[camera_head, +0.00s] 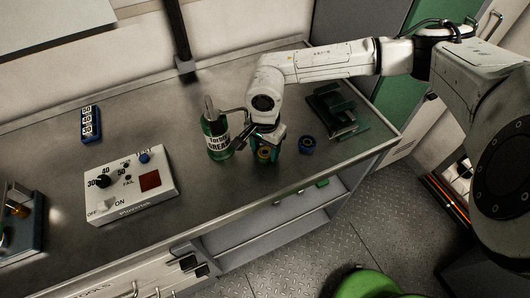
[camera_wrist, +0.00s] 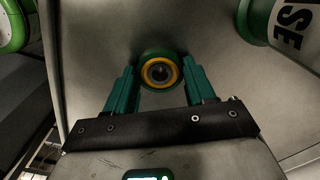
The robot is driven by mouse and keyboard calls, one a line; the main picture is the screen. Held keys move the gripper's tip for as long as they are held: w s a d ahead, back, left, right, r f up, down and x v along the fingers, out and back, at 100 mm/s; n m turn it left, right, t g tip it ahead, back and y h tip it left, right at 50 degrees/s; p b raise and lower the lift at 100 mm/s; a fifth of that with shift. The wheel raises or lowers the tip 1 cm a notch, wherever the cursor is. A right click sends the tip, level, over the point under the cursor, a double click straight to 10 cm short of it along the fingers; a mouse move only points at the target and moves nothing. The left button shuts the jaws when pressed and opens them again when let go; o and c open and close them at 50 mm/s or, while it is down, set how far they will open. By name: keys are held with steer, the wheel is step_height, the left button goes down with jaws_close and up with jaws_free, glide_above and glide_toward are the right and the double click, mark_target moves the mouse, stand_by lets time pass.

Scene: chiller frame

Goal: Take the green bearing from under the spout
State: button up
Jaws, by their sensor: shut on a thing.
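The green bearing (camera_wrist: 160,72) has an orange-yellow inner ring and sits between the two green fingers of my gripper (camera_wrist: 160,84) in the wrist view. My gripper is shut on it. In the head view the bearing (camera_head: 264,154) shows low between the fingers, just above or on the metal bench; I cannot tell which. The green grease bottle (camera_head: 217,146) stands upright to the left of my gripper. Its thin grey spout (camera_head: 233,112) reaches right toward my gripper, and its end is hidden by the wrist. The bottle (camera_wrist: 258,20) also shows at the upper right of the wrist view.
A blue ring-shaped bearing (camera_head: 307,145) lies on the bench right of my gripper. A dark green rack (camera_head: 333,108) stands behind it. A white control box (camera_head: 130,184) with knobs and a numbered block (camera_head: 91,123) are at the left. The bench's front edge is close.

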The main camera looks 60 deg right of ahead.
steer(key=c, duration=0.4)
steer(key=shift+r, duration=0.1)
